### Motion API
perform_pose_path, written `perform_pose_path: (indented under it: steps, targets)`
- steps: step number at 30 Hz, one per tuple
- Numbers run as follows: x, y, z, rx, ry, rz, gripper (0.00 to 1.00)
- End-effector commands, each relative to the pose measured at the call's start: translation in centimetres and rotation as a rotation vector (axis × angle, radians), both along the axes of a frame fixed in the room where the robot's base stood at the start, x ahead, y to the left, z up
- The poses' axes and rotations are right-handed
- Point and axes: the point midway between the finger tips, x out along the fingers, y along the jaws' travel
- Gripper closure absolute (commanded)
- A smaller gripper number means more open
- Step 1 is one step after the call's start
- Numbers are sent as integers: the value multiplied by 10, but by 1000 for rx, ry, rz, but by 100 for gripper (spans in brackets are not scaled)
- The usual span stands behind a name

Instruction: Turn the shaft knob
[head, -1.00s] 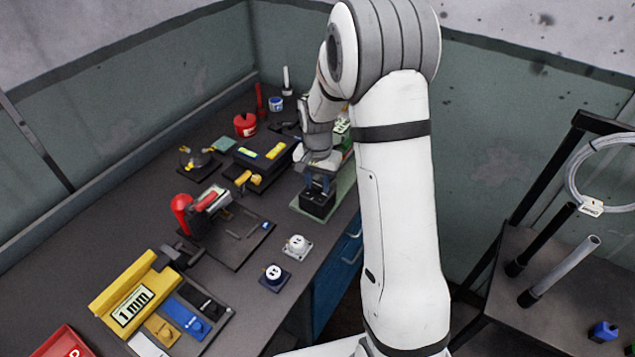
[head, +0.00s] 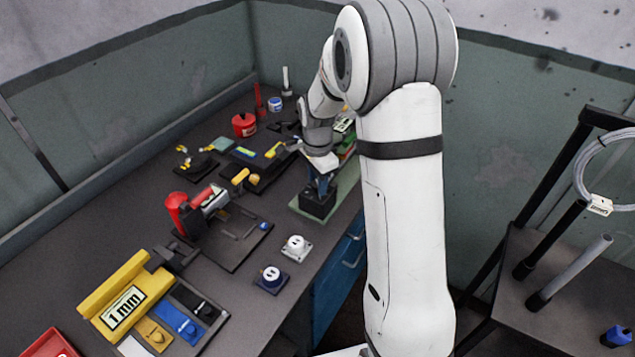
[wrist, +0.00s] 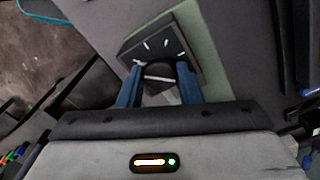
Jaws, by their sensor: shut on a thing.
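The shaft knob (wrist: 158,72) is a dark round knob with a pale line across it, in the wrist view. It sits on a black block with white dial marks (wrist: 160,46), which also shows in the head view (head: 318,206). My gripper (wrist: 160,83) has its blue fingers on either side of the knob and is shut on it. In the head view my gripper (head: 321,184) comes down from above onto the black block. The fingers partly hide the knob, and it cannot be made out in the head view.
The block stands on a green mat (head: 345,187) near the bench's right edge. A black and yellow fixture (head: 262,167) is close on the left. A yellow "1 mm" block (head: 122,303) is at front left.

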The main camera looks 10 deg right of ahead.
Motion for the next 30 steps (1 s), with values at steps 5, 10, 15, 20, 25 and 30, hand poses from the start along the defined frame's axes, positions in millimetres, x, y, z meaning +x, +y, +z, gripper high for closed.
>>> perform_pose_path:
  steps: [5,10,15,20,25,30]
  targets:
    - [1,1,1,1,-3,-40,91]
    - [1,1,1,1,-3,-51,91]
    - [1,1,1,1,-3,-51,91]
    - [1,1,1,1,-3,-51,66]
    - [1,0,1,1,-2,-52,52]
    - [0,0,0,0,-1,-52,47]
